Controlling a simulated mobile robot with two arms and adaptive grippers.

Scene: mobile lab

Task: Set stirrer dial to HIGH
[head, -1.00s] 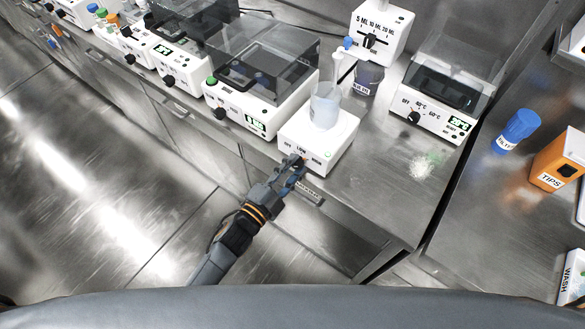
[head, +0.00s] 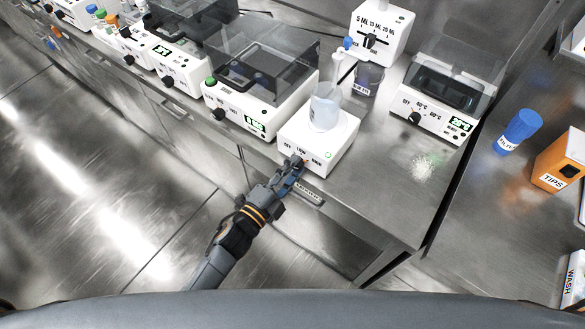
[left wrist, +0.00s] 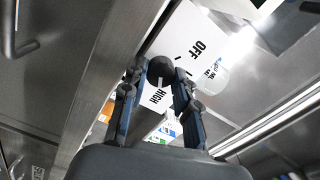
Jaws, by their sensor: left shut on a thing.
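The stirrer (head: 343,128) is a white box at the front edge of the steel bench, with OFF, LOW and HIGH on its front. A beaker (head: 325,108) of pale liquid stands on top. My left gripper (head: 295,165) is at the stirrer's front and covers the dial in the head view. In the left wrist view, the dark round dial (left wrist: 160,70) sits between the fingertips of my left gripper (left wrist: 159,74), which is shut on it. OFF and HIGH show on the panel (left wrist: 185,35) around it. My right gripper is out of view.
A white device with a clear lid (head: 262,85) stands left of the stirrer, and a heater with a dial (head: 434,115) stands to the right. A dark labelled cup (head: 368,80) is behind. White powder (head: 425,167) lies on bare bench to the right.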

